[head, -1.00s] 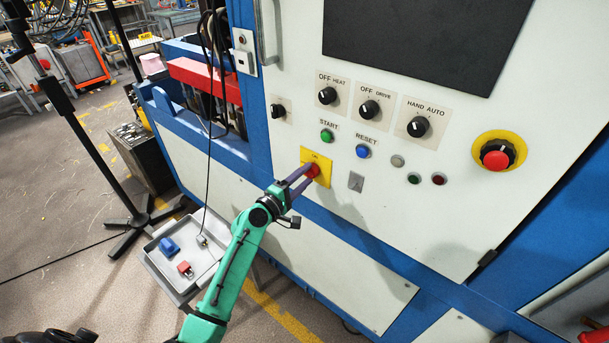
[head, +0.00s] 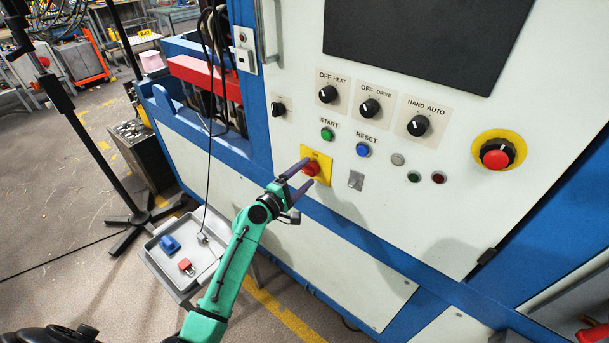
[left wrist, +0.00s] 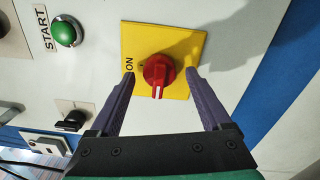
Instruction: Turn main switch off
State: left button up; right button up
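The main switch is a red rotary knob (head: 312,168) on a yellow plate (head: 325,161) on the machine's white panel. In the left wrist view the knob (left wrist: 158,72) has a white mark pointing down, while the printed ON is at the plate's left, a quarter turn from the mark. My left gripper (head: 309,172) is open in front of the switch. In the left wrist view its two purple fingers (left wrist: 160,75) stand apart on either side of the knob, with gaps between. My right gripper is not in view.
A green START button (head: 327,134), a blue RESET button (head: 363,150) and a grey latch (head: 356,180) are near the switch. A red emergency knob (head: 495,155) is farther right. A grey tray (head: 160,262) with padlocks stands below left.

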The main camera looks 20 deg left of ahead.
pick_arm(q)
jog(key=b+v, duration=0.4)
jog(key=v, duration=1)
jog(key=shift+s, duration=0.25)
jog(key=s+a+f+m+g+y, duration=0.2)
jog(key=s+f+m+g, duration=0.15)
jog(key=f, duration=1.25)
jog(key=s+a+f+m+g+y, duration=0.25)
jog(key=s+f+g, duration=0.2)
jog(key=f, duration=1.25)
jog(key=s+f+m+g, duration=0.2)
jog(key=s+f+m, duration=0.2)
jog(key=s, duration=0.5)
jog(key=s+f+m+g+y, duration=0.1)
jog(key=s+f+m+g, duration=0.2)
jog(key=s+f, duration=0.5)
jog(key=s+f+m+g+y, duration=0.1)
jog(key=s+f+m, duration=0.4)
jog(key=s, duration=0.6)
jog(key=shift+s+d+f+m+g, duration=0.25)
jog(key=shift+f+m+g, duration=0.15)
jog(key=shift+f+g, duration=0.4)
